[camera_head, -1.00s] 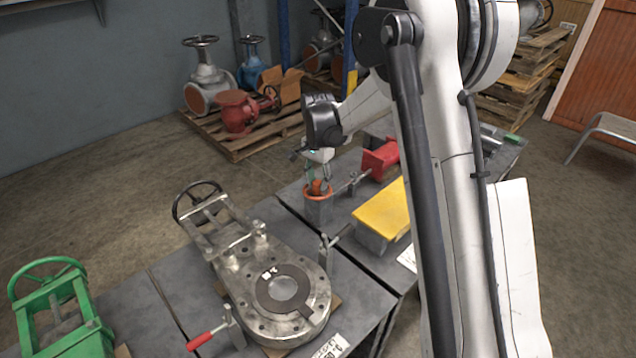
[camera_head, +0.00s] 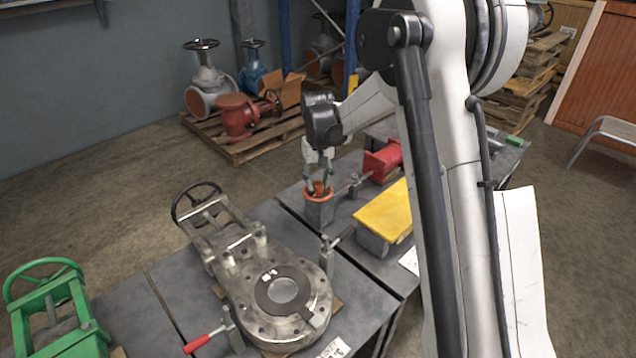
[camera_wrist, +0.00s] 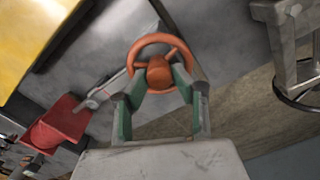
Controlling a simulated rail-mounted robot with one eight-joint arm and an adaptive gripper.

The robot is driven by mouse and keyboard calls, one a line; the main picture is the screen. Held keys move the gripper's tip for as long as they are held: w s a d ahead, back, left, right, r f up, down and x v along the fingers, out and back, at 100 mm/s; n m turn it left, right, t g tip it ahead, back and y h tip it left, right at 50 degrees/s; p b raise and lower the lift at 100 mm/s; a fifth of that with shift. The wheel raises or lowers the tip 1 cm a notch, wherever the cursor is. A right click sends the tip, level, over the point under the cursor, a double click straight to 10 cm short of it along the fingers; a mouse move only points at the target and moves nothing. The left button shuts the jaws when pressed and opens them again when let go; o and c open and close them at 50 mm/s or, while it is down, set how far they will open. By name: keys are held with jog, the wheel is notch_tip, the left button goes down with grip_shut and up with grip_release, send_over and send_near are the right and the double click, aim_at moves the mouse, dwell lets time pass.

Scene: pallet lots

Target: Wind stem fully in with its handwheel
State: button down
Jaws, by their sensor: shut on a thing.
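An orange handwheel (camera_head: 309,195) with a round rim sits on top of a grey block-like body (camera_head: 319,212) on the bench. In the wrist view the handwheel (camera_wrist: 137,49) shows its rim, spokes and central hub. My gripper (camera_head: 319,186) reaches down from above onto the handwheel. In the wrist view the green-padded fingers of my gripper (camera_wrist: 158,78) are closed on either side of the hub, inside the near part of the rim. The stem cannot be made out under the wheel.
A large grey gate valve (camera_head: 245,290) lies clamped on the bench to the left. A yellow block (camera_head: 385,210) and a red fitting (camera_head: 382,160) stand close on the right. A green valve frame (camera_head: 60,315) is at far left. Pallets with valves stand behind.

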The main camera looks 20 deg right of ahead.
jog(key=n, duration=0.5)
jog(key=shift+a+n, duration=0.1)
jog(key=shift+n, duration=0.2)
jog(key=n, duration=0.5)
jog(key=shift+s+n+b, duration=0.1)
jog(key=shift+n+b, duration=0.2)
jog(key=shift+b, duration=0.1)
jog(key=n, duration=1)
jog(key=shift+s, duration=0.1)
jog(key=shift+n, duration=0.3)
jog(key=c, duration=1.4)
grip_release()
jog(key=shift+c, duration=0.2)
